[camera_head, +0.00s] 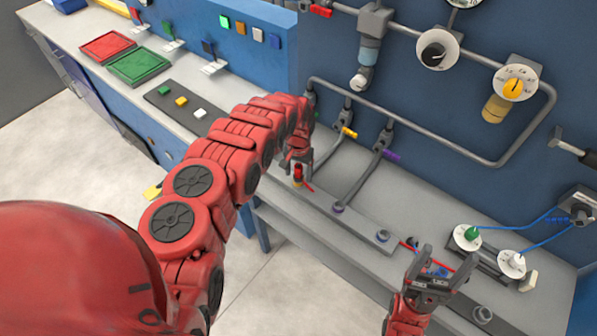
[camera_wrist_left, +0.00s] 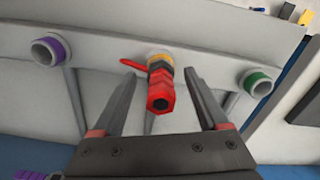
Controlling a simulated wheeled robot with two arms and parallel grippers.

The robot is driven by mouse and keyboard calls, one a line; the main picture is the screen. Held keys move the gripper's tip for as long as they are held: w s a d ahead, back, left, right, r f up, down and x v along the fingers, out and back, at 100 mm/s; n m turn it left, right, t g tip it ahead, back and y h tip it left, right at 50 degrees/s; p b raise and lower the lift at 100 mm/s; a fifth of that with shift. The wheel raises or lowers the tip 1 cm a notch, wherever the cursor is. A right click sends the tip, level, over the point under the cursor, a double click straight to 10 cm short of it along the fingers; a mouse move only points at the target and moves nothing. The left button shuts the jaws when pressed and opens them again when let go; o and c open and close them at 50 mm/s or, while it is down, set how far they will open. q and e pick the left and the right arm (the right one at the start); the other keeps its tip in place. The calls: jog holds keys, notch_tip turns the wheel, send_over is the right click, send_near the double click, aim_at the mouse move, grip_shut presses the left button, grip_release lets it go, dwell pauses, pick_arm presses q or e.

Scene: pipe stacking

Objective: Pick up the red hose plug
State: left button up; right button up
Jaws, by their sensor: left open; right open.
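The red hose plug (camera_wrist_left: 160,92) sits in a yellow-ringed port on the grey ledge in the left wrist view. In the head view the plug (camera_head: 297,174) shows just below my left gripper (camera_head: 299,158). My left gripper is open; in its wrist view the fingers (camera_wrist_left: 158,78) stand on both sides of the plug, with gaps visible. A thin red lever (camera_wrist_left: 133,65) sticks out left of the plug. My right gripper (camera_head: 447,262) is open over the right part of the ledge, with a small blue item visible between its fingers.
A purple-ringed port (camera_wrist_left: 48,50) and a green-ringed port (camera_wrist_left: 257,82) flank the plug. Grey pipes (camera_head: 365,170) rise behind the ledge to the blue panel. Red and green trays (camera_head: 140,64) lie far left.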

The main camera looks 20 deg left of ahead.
pick_arm(q)
grip_shut()
dwell(0.4)
dwell(1.0)
